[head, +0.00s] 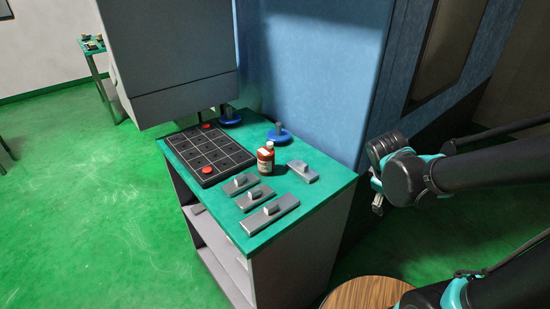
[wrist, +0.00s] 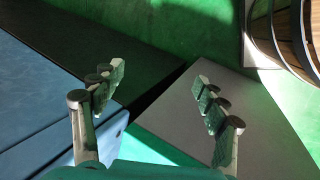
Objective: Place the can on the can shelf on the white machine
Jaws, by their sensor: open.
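No can is clearly seen in either view. A small red-brown bottle with a white label (head: 265,158) stands upright on the green-topped cabinet (head: 330,178). A large pale grey-white machine body (head: 170,55) is at the upper left, behind the cabinet; I cannot make out a can shelf on it. My gripper (head: 378,204) is right of the cabinet, well apart from the bottle. In the wrist view its two fingers (wrist: 160,80) are spread wide with nothing between them.
A black grid tray (head: 208,153), several grey metal blocks (head: 270,214) and blue round-based pieces (head: 279,134) crowd the cabinet top. A blue panel (head: 310,70) rises behind. A wooden barrel (head: 368,293) stands at the bottom; it also shows in the wrist view (wrist: 288,35). Green floor (head: 80,200) is free at left.

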